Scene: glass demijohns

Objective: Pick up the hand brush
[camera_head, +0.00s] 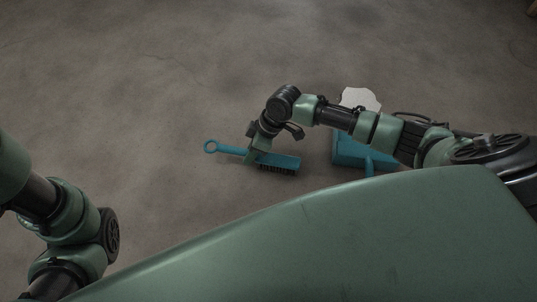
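The hand brush (281,161) is teal with dark bristles pointing down and a handle ending in a ring at the left. It is at the middle of the head view, on or just above the floor; I cannot tell which. My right gripper (252,155) reaches down over the brush where the handle meets the head. The gripper covers that part of the brush, and its fingertips are too small and hidden to show whether they are closed on it. My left arm is at the lower left, and its gripper is out of the picture.
A teal dustpan (352,151) lies on the floor right of the brush, partly behind my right arm. A white flat patch (360,98) lies behind that arm. The concrete floor (130,90) is clear at the left and back. My green body fills the front.

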